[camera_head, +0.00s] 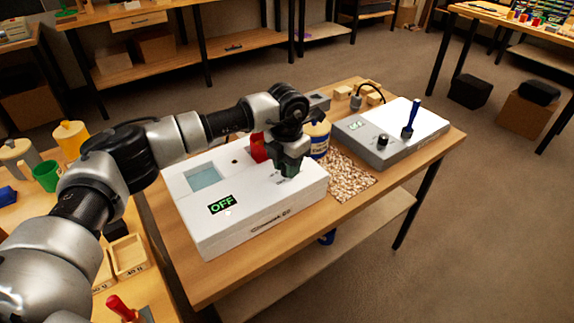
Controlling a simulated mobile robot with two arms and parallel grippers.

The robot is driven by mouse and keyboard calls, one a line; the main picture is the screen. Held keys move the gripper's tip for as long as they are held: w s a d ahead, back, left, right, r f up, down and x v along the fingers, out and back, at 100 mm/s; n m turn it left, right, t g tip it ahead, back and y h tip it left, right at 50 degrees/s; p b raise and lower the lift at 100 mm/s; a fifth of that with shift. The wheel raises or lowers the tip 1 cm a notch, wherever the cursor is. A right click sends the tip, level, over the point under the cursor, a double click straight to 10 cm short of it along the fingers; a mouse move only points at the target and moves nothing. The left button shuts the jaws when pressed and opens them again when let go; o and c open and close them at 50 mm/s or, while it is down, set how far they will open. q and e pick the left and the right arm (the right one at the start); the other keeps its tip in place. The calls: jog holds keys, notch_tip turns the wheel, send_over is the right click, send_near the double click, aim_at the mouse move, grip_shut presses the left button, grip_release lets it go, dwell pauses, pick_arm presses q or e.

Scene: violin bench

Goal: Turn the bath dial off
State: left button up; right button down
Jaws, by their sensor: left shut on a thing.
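The bath is a white box (258,218) on the wooden bench, with a pale blue window in its top. Its small display (220,205) reads OFF in green. My left arm reaches over the bath from the left. My left gripper (287,168) points down at the right part of the bath's top and is shut on the bath dial, which the fingers largely hide. Which way the dial points cannot be seen. My right gripper is not in view.
A red object (259,147) stands close by the left gripper. A blue and white jar (318,140) and a patch of light chips (350,178) lie to the right. A grey device (390,135) with a blue-handled tool stands farther right. Cups and wooden trays crowd the left table.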

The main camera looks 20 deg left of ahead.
pick_arm(q)
jog(key=n, duration=0.6)
jog(key=shift+n, duration=0.3)
jog(key=n+p, duration=0.1)
jog(key=n, duration=0.5)
jog(key=n+p, duration=0.1)
jog(key=n, duration=0.4)
jog(key=shift+n, duration=0.3)
jog(key=n+p, duration=0.2)
jog(key=n, duration=0.4)
jog(key=o, duration=0.9)
jog(key=shift+r, duration=0.1)
